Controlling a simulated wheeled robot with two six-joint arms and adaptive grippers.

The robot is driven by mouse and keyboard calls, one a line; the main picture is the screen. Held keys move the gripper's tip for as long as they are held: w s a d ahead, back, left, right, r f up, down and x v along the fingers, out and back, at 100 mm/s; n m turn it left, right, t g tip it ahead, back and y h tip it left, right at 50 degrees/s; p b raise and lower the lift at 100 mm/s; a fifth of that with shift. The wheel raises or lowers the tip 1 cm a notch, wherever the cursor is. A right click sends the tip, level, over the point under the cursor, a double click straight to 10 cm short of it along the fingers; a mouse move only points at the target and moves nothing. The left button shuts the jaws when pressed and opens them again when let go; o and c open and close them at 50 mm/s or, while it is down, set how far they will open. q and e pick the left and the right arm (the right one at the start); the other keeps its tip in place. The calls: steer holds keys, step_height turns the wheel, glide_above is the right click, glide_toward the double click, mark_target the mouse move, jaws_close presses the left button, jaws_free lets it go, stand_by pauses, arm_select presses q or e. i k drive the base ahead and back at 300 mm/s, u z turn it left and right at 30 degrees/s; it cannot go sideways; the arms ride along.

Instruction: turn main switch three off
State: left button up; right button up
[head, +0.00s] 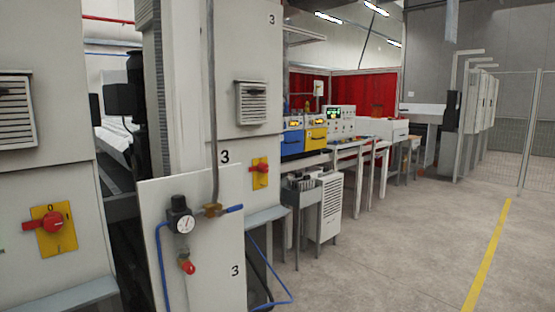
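A main switch with a red rotary handle on a yellow plate (261,182) is on the grey cabinet in the middle left, just right of a black number 3. Its red handle (259,168) looks roughly horizontal, pointing left; the markings on its plate are too small to read. A second red switch (50,223) on a yellow plate is on the nearer cabinet at the far left, its handle also pointing left. No number shows beside that one. Neither of my grippers is in view.
A white panel (205,262) marked 3, with a pressure gauge (185,224), a red knob (187,267) and blue hoses, stands in front and left of the middle switch. A grey ledge (266,216) juts out below that switch. The floor (400,260) to the right is clear.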

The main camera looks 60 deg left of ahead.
mark_target(262, 168)
steer(key=z, duration=0.1)
steer(key=i, duration=0.25)
steer(key=u, duration=2.65)
